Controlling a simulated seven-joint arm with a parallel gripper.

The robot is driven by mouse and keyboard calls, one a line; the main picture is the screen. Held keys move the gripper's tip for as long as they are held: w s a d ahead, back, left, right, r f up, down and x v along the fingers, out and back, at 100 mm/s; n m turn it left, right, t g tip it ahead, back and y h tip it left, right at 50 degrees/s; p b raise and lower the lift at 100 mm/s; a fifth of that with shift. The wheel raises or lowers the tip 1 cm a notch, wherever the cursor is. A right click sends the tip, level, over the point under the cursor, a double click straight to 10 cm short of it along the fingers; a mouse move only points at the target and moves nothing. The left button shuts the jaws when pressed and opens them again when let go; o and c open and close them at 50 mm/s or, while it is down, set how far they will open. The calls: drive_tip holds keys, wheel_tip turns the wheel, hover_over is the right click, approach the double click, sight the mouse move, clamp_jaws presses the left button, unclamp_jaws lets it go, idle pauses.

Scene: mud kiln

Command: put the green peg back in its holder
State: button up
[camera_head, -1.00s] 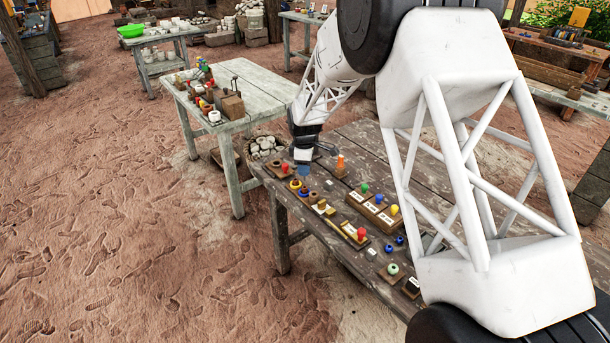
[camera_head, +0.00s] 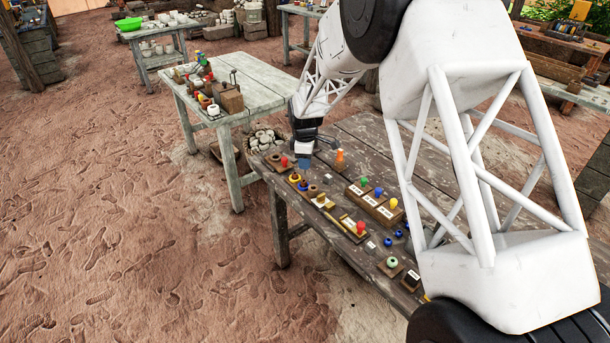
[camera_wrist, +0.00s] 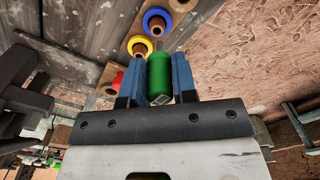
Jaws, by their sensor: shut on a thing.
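My gripper (camera_wrist: 158,80) has its two blue fingers shut on the green peg (camera_wrist: 159,77), which stands out past the fingertips in the wrist view. In the head view my gripper (camera_head: 303,161) is over the far left end of the dark wooden table, and the peg in it cannot be made out. Close by the peg in the wrist view is a tan board (camera_wrist: 124,46) with a yellow ring (camera_wrist: 140,46) and a blue ring (camera_wrist: 157,22). I cannot tell which thing is the green peg's holder, or whether the peg touches anything.
A red peg (camera_head: 284,161) stands on the table's left edge. A labelled wooden block (camera_head: 370,203) holds green, blue and yellow knobs. An orange peg (camera_head: 340,156) stands right of my gripper. A basket of pale stones (camera_head: 264,140) is behind left. Bare planks lie to the right.

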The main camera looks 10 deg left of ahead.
drive_tip(key=s+d+r, duration=0.3)
drive_tip(key=shift+s+d+r, duration=0.15)
drive_tip(key=shift+f, duration=0.2)
idle(0.4)
hover_over(311, 191)
drive_tip(key=w, duration=0.2)
drive_tip(key=shift+s+d+f, duration=0.1)
drive_tip(key=shift+d+f, duration=0.05)
drive_tip(key=shift+f, duration=0.95)
drive_tip(key=shift+s+d+f, duration=0.1)
drive_tip(key=shift+d+f, duration=0.05)
drive_tip(key=shift+f, duration=0.95)
drive_tip(key=shift+f, duration=2.2)
idle(2.2)
